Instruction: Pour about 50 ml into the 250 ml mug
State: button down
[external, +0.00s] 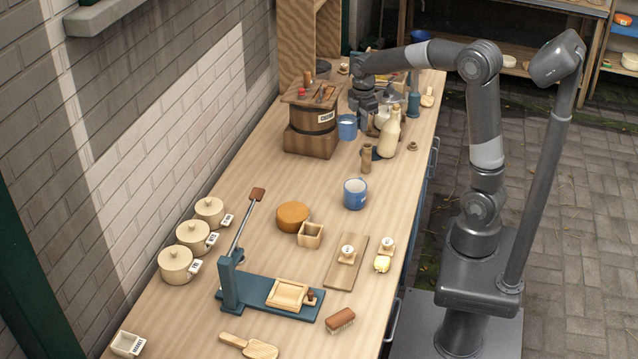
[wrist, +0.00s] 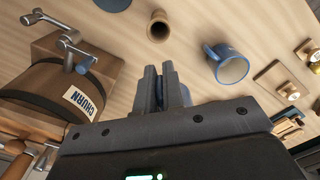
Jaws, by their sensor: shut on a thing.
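A blue mug (external: 355,193) with a pale inside stands upright on the bench; it also shows in the wrist view (wrist: 233,70). No volume mark on it is readable. My gripper (external: 364,119) is beside the churn, over the far part of the bench. In the wrist view its fingers (wrist: 162,90) are close together, shut on a blue vessel (wrist: 183,95) that they mostly hide. In the external view this appears to be the blue vessel (external: 347,127) with a white inside, next to the churn. Whether it is lifted is unclear.
The wooden churn (external: 313,128) stands left of my gripper. A cream bottle (external: 389,137) and a small brown wooden cup (external: 367,158) stand near it. A round orange-brown block (external: 293,215) lies left of the mug. Bench around the mug is mostly clear.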

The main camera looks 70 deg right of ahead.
jog(key=s+d+n, duration=0.1)
jog(key=s+n, duration=0.4)
jog(key=s, duration=0.3)
notch_tip(320, 180, down, 13)
jog(key=shift+w+d+r, duration=0.1)
jog(key=shift+d+r, duration=0.05)
jog(key=shift+a, duration=0.2)
jog(key=shift+w+a+r+g+h, duration=0.1)
jog(key=shift+w+a+g+h, duration=0.15)
jog(key=shift+a+h, duration=0.4)
jog(key=shift+w+a+r+g+h, duration=0.25)
jog(key=shift+a+r+h, duration=0.35)
jog(key=shift+h, duration=0.35)
jog(key=w+a+r+g+h, duration=0.1)
jog(key=a+r+h, duration=0.2)
jog(key=r, duration=0.3)
jog(key=shift+a+h, duration=0.3)
jog(key=shift+h, duration=0.2)
jog(key=shift+a+h, duration=0.15)
jog(key=shift+h, duration=0.15)
